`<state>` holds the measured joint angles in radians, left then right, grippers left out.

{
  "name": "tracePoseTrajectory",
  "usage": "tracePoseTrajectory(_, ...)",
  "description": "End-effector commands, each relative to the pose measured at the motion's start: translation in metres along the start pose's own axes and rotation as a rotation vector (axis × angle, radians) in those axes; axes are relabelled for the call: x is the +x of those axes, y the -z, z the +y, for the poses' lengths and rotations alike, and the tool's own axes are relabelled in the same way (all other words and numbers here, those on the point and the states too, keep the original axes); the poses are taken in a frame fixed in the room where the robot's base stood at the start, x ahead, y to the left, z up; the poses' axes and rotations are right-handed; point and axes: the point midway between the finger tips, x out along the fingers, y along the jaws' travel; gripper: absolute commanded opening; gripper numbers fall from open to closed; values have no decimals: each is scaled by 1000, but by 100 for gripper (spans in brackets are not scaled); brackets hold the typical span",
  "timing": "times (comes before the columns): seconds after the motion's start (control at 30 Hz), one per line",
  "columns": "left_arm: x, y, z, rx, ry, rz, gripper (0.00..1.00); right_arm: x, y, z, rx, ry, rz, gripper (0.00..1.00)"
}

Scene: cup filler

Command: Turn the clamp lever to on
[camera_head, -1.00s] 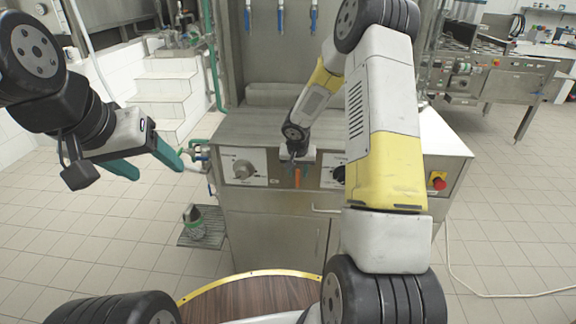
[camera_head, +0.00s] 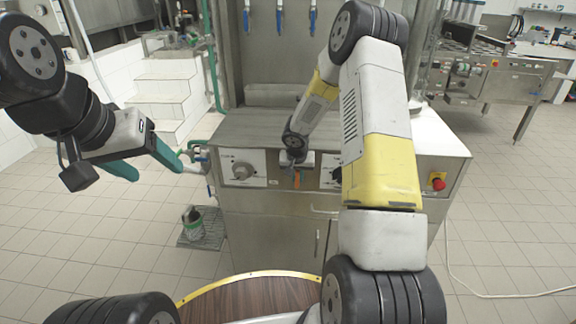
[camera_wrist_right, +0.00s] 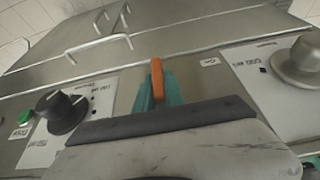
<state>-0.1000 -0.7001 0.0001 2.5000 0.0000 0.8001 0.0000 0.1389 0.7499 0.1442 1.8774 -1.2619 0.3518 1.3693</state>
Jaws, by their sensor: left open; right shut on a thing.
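The clamp lever (camera_head: 297,182) is a small orange handle on the front panel of the steel machine, between two dials. It also shows in the right wrist view (camera_wrist_right: 156,76), where it stands between teal fingertips. My right gripper (camera_head: 296,170) is at the panel, shut on this lever; the fingers and wrist hide the lever's base. My left gripper (camera_head: 146,164) is open and empty, in the air to the left of the machine.
A grey dial (camera_head: 242,170) is left of the lever and a black knob (camera_wrist_right: 62,112) is on its other side. A red emergency button (camera_head: 437,181) sits at the panel's right. A round wooden table (camera_head: 250,297) is in front of me.

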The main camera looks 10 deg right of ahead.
Motion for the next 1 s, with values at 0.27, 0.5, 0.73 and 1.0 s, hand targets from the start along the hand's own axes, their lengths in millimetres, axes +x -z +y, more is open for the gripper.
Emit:
tracePoseTrajectory(0.27,0,0,0,0,0,0,64,0,1,-5,-33,-74,2,0)
tracePoseTrajectory(0.5,0,0,0,0,0,0,64,0,0,-11,-106,-239,4,0)
tracePoseTrajectory(0.73,0,0,0,0,0,0,64,3,-1,-17,-189,-441,5,0)
tracePoseTrajectory(1.0,0,0,0,0,0,0,64,7,-3,-22,-285,-680,5,0)
